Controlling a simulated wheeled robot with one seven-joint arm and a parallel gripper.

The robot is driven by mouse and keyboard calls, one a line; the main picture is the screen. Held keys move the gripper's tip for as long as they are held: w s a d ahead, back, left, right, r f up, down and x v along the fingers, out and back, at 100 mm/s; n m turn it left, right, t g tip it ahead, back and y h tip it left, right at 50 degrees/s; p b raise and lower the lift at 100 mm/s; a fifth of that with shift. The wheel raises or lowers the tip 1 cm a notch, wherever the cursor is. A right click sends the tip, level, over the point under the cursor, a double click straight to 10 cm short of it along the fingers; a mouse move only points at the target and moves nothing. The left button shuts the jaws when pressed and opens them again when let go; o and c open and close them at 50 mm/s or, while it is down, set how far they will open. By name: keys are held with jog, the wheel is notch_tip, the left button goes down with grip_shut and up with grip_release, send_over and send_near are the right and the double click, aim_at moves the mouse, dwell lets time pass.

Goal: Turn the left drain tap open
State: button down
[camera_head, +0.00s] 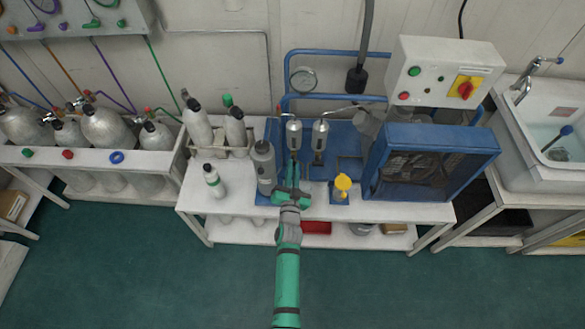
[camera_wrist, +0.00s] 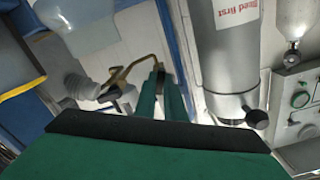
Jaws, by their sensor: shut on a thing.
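Two small grey separator canisters, the left one (camera_head: 294,136) and the right one (camera_head: 320,138), stand upright on the blue panel in the head view. My gripper (camera_head: 292,187) is in front of and below the left canister. In the wrist view its green fingers (camera_wrist: 161,84) are close together, shut on a small part that they mostly hide; by its place this is the left drain tap. A thin brass pipe (camera_wrist: 132,68) bends beside the fingers. I cannot tell the tap's angle.
A grey cylinder (camera_head: 263,166) stands close left of my gripper. A labelled grey cylinder (camera_wrist: 222,60) with a black knob (camera_wrist: 256,117) is right of the fingers in the wrist view. A yellow-topped part (camera_head: 343,184) and a blue caged unit (camera_head: 430,163) stand to the right.

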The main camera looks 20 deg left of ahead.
jog(key=shift+n, duration=1.6)
jog(key=shift+f, duration=0.1)
jog(key=c, duration=1.8)
grip_release()
jog(key=shift+c, duration=0.2)
jog(key=shift+s, duration=0.15)
jog(key=v, duration=1)
jog(key=shift+s+d, duration=0.15)
jog(key=shift+s, duration=0.15)
